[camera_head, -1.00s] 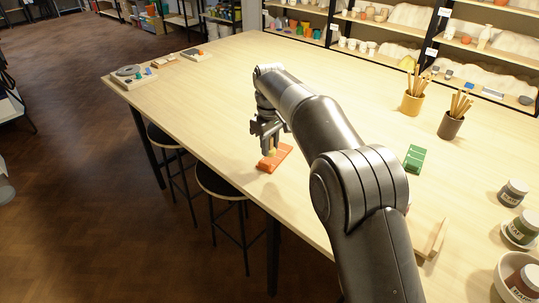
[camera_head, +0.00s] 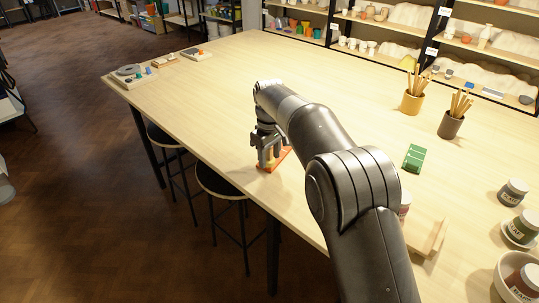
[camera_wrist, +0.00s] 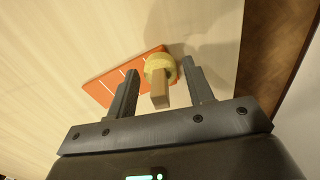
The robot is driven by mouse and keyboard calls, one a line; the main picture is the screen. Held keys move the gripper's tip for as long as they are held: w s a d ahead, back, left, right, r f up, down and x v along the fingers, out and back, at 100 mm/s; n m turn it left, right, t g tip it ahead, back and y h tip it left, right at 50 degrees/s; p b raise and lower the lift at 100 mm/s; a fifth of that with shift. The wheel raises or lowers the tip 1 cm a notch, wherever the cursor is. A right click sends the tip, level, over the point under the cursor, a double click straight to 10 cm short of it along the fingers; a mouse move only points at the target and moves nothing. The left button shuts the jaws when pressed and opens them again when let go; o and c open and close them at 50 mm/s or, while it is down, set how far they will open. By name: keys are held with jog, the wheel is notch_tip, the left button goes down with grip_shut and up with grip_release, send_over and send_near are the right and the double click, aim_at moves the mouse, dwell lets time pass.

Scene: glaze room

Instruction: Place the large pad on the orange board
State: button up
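The orange board (camera_head: 284,154), with white lines across it, lies flat on the table near its front edge. It also shows in the wrist view (camera_wrist: 104,90). A round yellow pad with a wooden handle (camera_wrist: 160,64) is at one end of the board and appears to rest on it; whether this is the large pad I cannot tell. My gripper (camera_head: 269,157) is over that end of the board. In the wrist view its two fingers are apart, one on each side of the handle, with visible gaps. In the head view the fingers hide most of the pad.
A green board (camera_head: 414,158) lies to the right. Two pots of wooden tools (camera_head: 411,103) (camera_head: 451,125) stand behind it. Jars (camera_head: 513,192) stand at the right edge, and a wooden piece (camera_head: 428,236) lies beside my arm. Trays (camera_head: 131,77) sit far left. The table's middle is clear.

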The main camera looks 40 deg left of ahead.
notch_tip(320, 180, up, 12)
jog(key=shift+r, duration=0.15)
dwell(0.6)
jog(key=w+d+r+m+t+y, duration=0.15)
jog(key=w+d+r, duration=0.25)
jog(key=d, duration=0.5)
jog(key=w+d+r+m+g+h, duration=0.1)
jog(key=w+d+r+m, duration=0.3)
jog(key=d, duration=0.5)
jog(key=s+d+r+m+t, duration=0.1)
jog(key=d+r+m+t, duration=0.2)
jog(key=d, duration=1.3)
jog(key=s+d+m, duration=0.2)
jog(key=s+d, duration=0.2)
jog(key=d, duration=0.5)
jog(key=s+d+m, duration=0.3)
jog(key=s+d, duration=0.2)
jog(key=d, duration=0.4)
jog(key=s+d+f+m+t, duration=0.2)
jog(key=s+d+f+m, duration=0.2)
jog(key=s+d+f, duration=0.5)
jog(key=s+d, duration=0.1)
jog(key=s, duration=0.2)
jog(key=shift+d+f, duration=0.25)
jog(key=shift+f, duration=0.1)
